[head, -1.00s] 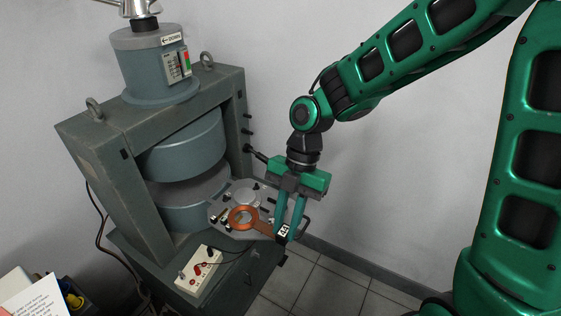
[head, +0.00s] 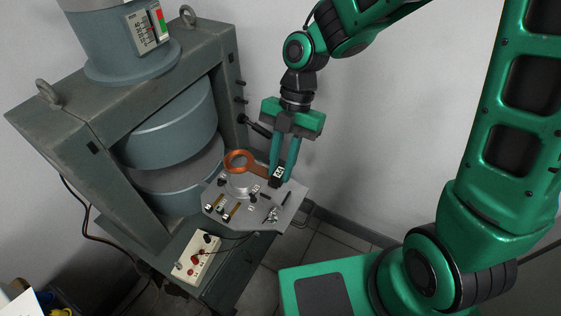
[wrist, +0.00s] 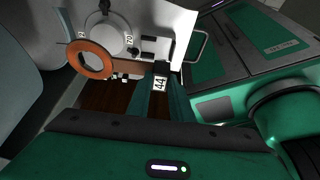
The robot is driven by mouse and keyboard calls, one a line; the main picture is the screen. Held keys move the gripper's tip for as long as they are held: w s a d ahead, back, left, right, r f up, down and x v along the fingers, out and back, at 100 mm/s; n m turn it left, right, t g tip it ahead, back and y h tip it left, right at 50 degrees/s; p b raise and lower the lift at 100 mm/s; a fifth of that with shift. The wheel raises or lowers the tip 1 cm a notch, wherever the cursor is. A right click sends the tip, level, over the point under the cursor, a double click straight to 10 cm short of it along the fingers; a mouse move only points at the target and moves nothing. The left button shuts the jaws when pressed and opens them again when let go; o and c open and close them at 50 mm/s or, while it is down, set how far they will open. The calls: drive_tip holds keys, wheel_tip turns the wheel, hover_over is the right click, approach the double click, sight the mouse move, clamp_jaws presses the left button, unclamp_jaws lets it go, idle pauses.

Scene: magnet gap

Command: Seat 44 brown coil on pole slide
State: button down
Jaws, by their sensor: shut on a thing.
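The brown coil (head: 240,161) is a copper ring on a flat brown handle with a black end block marked 44. My gripper (head: 279,172) is shut on the block end, and its fingers point down. The pole slide (head: 262,217) is a grey plate jutting from the magnet, with a pale round pole (head: 239,184) on it. In the head view the ring appears above the pole. In the wrist view the coil (wrist: 90,59) overlaps the lower left edge of the pole (wrist: 110,36), off its centre. The height between ring and pole is hard to tell.
The magnet frame (head: 60,130) with its two big round poles stands left of the slide. Small fittings and yellow-marked strips (head: 229,208) lie on the slide's front. A white control box (head: 198,258) with red knobs sits below.

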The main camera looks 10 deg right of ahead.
drive_tip(key=shift+f, duration=3.35)
drive_tip(key=c, duration=1.5)
unclamp_jaws()
drive_tip(key=v, duration=1)
drive_tip(key=shift+w+d+r, duration=0.1)
drive_tip(key=shift+r, duration=0.25)
